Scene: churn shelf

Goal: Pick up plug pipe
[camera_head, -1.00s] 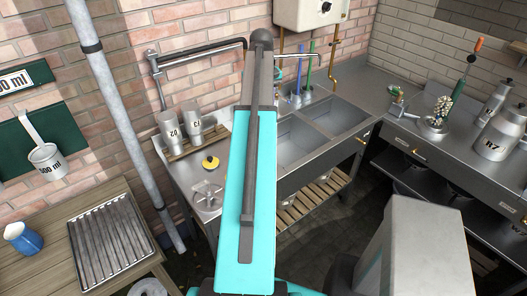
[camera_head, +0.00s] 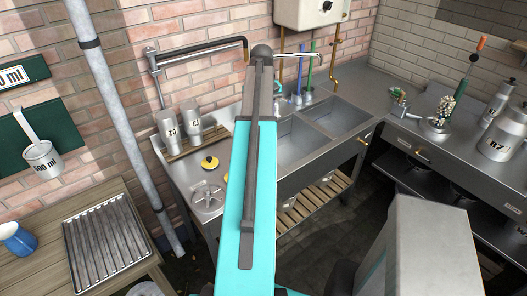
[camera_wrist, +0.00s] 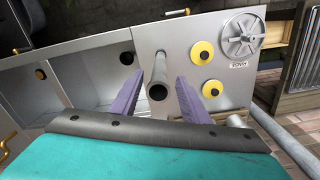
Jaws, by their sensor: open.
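In the wrist view a grey metal pipe (camera_wrist: 157,70), which looks like the plug pipe, stands on the steel drainboard (camera_wrist: 175,22) beside the sink basins. Its open dark upper end faces the camera. My gripper (camera_wrist: 158,80) is open, with one purple finger on each side of the pipe. I cannot tell whether either finger touches it. In the head view my turquoise arm hides the pipe and the gripper.
Two yellow discs with black knobs (camera_wrist: 202,53) (camera_wrist: 212,88) lie right of the pipe. A round metal wheel (camera_wrist: 240,33) lies beyond them. The sink basins (camera_wrist: 90,72) are at left. Two metal jugs (camera_head: 167,130) (camera_head: 189,118) stand against the brick wall.

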